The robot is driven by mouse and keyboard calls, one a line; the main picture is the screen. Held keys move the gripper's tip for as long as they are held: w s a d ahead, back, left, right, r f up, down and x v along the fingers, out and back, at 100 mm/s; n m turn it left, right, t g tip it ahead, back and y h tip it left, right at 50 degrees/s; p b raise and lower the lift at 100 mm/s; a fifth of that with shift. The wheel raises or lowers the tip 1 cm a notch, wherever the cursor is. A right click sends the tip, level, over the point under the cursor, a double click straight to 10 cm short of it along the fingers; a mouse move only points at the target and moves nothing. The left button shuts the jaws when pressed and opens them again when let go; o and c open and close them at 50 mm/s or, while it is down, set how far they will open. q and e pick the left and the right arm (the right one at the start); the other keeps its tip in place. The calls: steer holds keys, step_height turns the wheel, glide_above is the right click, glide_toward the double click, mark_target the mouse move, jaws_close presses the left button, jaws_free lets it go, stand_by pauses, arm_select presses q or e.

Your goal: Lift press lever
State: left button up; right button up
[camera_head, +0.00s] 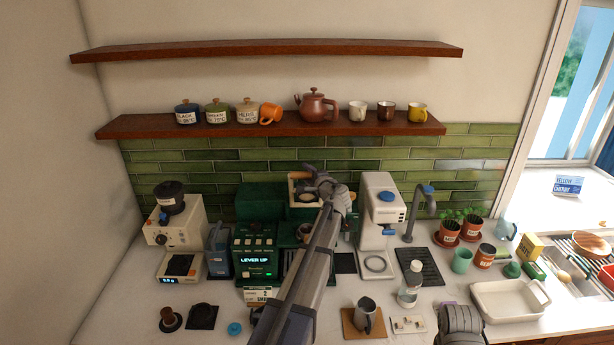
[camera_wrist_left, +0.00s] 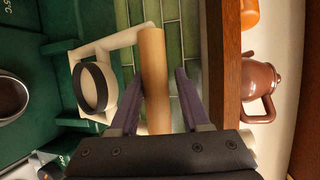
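The press lever shows in the left wrist view as a pale wooden bar (camera_wrist_left: 153,70) joined to a cream frame (camera_wrist_left: 115,42) with a dark ring. The lever belongs to the green press machine (camera_head: 260,205), whose display (camera_head: 256,260) reads "LEVER UP". My left gripper (camera_head: 325,183) is up at the machine's top; its arm hides part of the machine. In the left wrist view, its two purple fingers (camera_wrist_left: 158,92) stand apart on either side of the wooden bar, with small gaps showing.
A brown shelf (camera_head: 270,125) with a teapot (camera_head: 314,104), cups and canisters runs just above the left gripper. A white coffee machine (camera_head: 379,215) stands right of my arm. A steel pitcher (camera_head: 366,312), a bottle (camera_head: 410,284) and a white dish (camera_head: 508,300) are on the counter.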

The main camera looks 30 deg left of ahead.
arm_select(q)
steer(key=shift+f, duration=0.1)
steer(key=p+v, duration=0.1)
steer(key=v, duration=0.6)
steer(key=shift+s+d, duration=0.2)
steer(key=shift+d, duration=0.1)
steer(key=s+d+f+n+g+h+b, duration=0.25)
steer(key=s+d+f+b, duration=0.45)
steer(key=d+f, duration=0.5)
steer(key=s+d+f+n+g+h+b, duration=0.3)
steer(key=s+d+f+b, duration=0.45)
steer(key=f, duration=0.65)
steer(key=s+d+f+g+h+b, duration=0.2)
steer(key=s+d+f, duration=0.4)
steer(key=s+d, duration=0.3)
steer(key=s+d+f+m+g+h+b, duration=0.1)
steer(key=s+d+f+g+h+b, duration=0.1)
steer(key=s+d+f+h+b, duration=0.2)
steer(key=s+d+f, duration=0.2)
steer(key=s+d, duration=0.2)
steer(key=s, duration=0.2)
steer(key=shift+d+f, duration=0.35)
